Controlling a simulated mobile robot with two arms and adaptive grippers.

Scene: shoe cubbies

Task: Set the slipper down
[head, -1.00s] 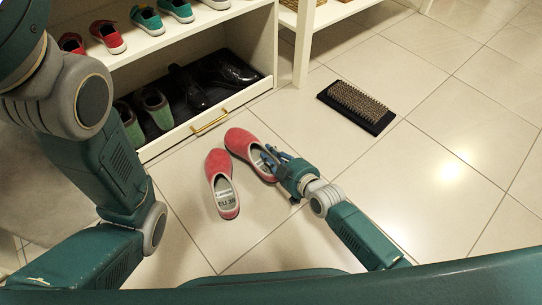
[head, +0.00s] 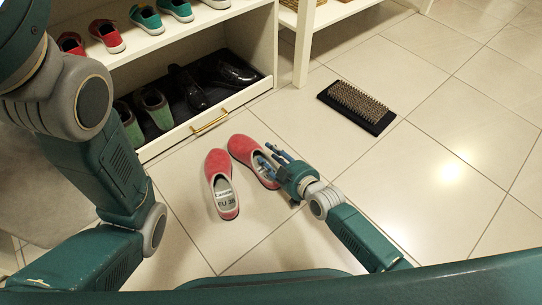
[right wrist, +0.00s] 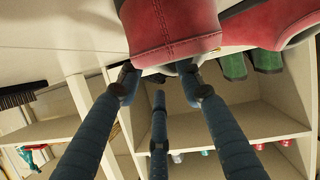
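Two red slippers stand side by side on the tiled floor. The left slipper (head: 216,170) shows its insole marking toward me. The right slipper (head: 243,149) is beside it, toe toward the shelf, and appears to rest flat. My right gripper (head: 272,159) is at this slipper's heel opening. In the right wrist view the slipper's heel (right wrist: 172,28) fills the top. The right gripper's fingers (right wrist: 160,78) are spread at its rim, and the middle finger's tip stands clear of it, so the gripper looks open. My left arm shows at the left; its gripper is out of frame.
The white shoe cubby (head: 232,105) stands behind the slippers, with black and green shoes on its low tray. A bristle boot brush mat (head: 357,106) lies on the floor to the right. Bare tiles lie to the right and in front.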

